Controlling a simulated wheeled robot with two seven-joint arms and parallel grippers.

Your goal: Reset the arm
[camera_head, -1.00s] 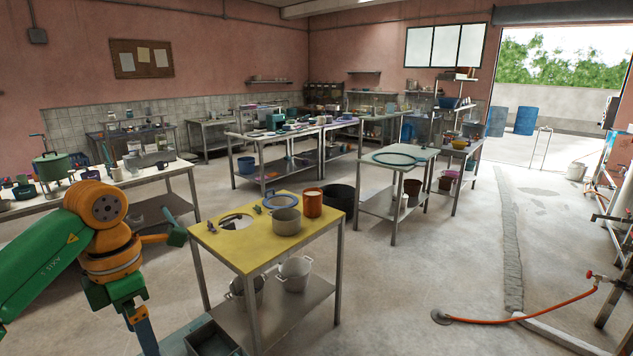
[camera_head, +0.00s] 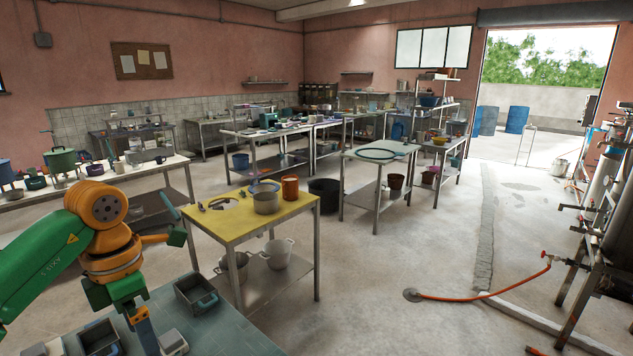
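My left arm comes in from the left as a green link, an orange joint and an orange wrist ring. My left gripper (camera_head: 163,285) is at its end, with its two fingers spread wide apart. One finger points right and the other points down over the grey-blue worktop (camera_head: 237,334). I see nothing held between them. My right arm and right gripper are not in view.
Dark metal tins (camera_head: 197,293) stand on the worktop below my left gripper. A yellow table (camera_head: 235,228) with a grey pot (camera_head: 265,203) and an orange pot (camera_head: 290,188) stands beyond it. An orange hose (camera_head: 480,297) lies on the floor at right, where much floor is clear.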

